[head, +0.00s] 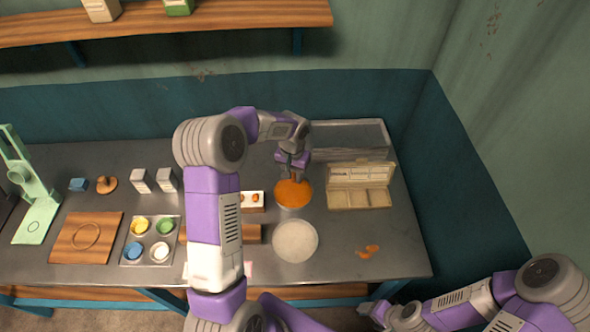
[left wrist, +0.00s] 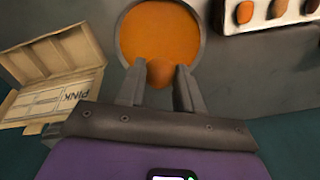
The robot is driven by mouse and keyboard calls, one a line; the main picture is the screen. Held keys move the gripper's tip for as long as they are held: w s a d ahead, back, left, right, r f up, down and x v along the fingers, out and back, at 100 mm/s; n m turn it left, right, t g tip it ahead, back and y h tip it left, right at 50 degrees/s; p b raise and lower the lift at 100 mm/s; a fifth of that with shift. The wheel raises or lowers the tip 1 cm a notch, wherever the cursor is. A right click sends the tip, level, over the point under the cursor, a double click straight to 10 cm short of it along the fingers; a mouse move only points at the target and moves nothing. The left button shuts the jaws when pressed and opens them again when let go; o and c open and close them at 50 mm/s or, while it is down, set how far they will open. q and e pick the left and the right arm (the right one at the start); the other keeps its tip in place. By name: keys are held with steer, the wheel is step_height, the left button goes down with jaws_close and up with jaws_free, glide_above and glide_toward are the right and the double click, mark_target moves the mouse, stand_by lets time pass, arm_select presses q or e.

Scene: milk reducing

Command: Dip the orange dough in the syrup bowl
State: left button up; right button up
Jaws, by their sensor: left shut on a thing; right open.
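My left gripper (head: 292,176) is at the bowl's far side, pointing down. In the left wrist view its fingers (left wrist: 160,80) are shut on the orange dough (left wrist: 159,74), a small rounded lump. The dough overlaps the bowl's near edge in that view; I cannot tell whether it touches the syrup. My right gripper (head: 378,313) is low at the table's front right, open and far from the bowl.
A white bowl (head: 296,241) stands in front of the syrup bowl. An open compartment box (head: 360,198) is to its right, and a white tray (head: 246,208) with dough pieces to its left. Orange pieces (head: 368,251) lie at the right. A paint tray (head: 150,240) is further left.

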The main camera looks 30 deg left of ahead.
mark_target(293, 180)
arm_select(q)
steer(key=shift+s+f+b, duration=0.1)
steer(key=shift+f+b, duration=0.25)
steer(key=shift+f, duration=0.25)
step_height(293, 180, down, 2)
steer(key=shift+f+b, duration=0.1)
steer(key=shift+b, duration=0.55)
steer(key=shift+f+b, duration=2.4)
steer(key=shift+f, duration=0.85)
steer(key=shift+f, duration=0.3)
steer(key=shift+r, duration=0.2)
steer(key=shift+r+p, duration=2.3)
steer(key=shift+r, duration=1.35)
steer(key=shift+r+p, duration=1.4)
steer(key=shift+r, duration=0.65)
